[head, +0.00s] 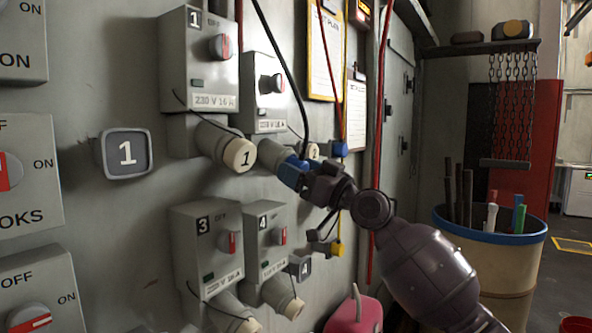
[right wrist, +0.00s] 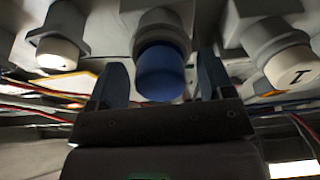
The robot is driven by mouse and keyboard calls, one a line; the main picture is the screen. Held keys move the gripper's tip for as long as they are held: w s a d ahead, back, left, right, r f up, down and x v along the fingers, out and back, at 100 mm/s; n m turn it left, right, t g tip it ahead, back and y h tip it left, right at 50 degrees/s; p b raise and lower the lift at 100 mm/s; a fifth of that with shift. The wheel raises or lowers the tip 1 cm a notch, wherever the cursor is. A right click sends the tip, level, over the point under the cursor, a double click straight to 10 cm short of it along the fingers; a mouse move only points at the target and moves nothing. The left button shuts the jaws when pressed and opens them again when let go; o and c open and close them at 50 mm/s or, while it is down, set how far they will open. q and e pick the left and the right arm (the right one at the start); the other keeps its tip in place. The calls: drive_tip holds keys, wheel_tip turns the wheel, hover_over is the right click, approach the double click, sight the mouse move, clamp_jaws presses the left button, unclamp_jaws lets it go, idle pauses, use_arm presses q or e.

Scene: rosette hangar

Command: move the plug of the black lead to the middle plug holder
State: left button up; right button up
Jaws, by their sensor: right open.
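The black lead (head: 281,62) hangs from the top of the head view and ends at a blue plug (head: 291,173). The plug is at the grey socket (head: 266,155) below the second switch box. In the right wrist view the blue plug (right wrist: 161,72) sits between the two fingers, its far end against the grey socket. My right gripper (head: 307,174) is open around the plug, with gaps visible on both sides in the wrist view. I cannot make out which thing is the middle plug holder. My left gripper is not in view.
Switch boxes 1 (head: 199,60), 3 (head: 207,250) and 4 (head: 266,235) and their capped sockets crowd the wall. Red and yellow leads hang to the right, near a small blue part (head: 340,149) and a yellow part (head: 337,249). A barrel (head: 490,255) stands at right.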

drive_tip(key=c, duration=1.2)
drive_tip(key=shift+d+f, duration=0.1)
drive_tip(key=shift+f, duration=0.05)
drive_tip(key=shift+s+d, duration=0.35)
drive_tip(key=b+v, duration=0.1)
drive_tip(key=v, duration=0.3)
drive_tip(key=shift+s+d+f, duration=0.15)
drive_tip(key=shift+s+d, duration=0.05)
drive_tip(key=shift+d, duration=0.1)
idle(0.5)
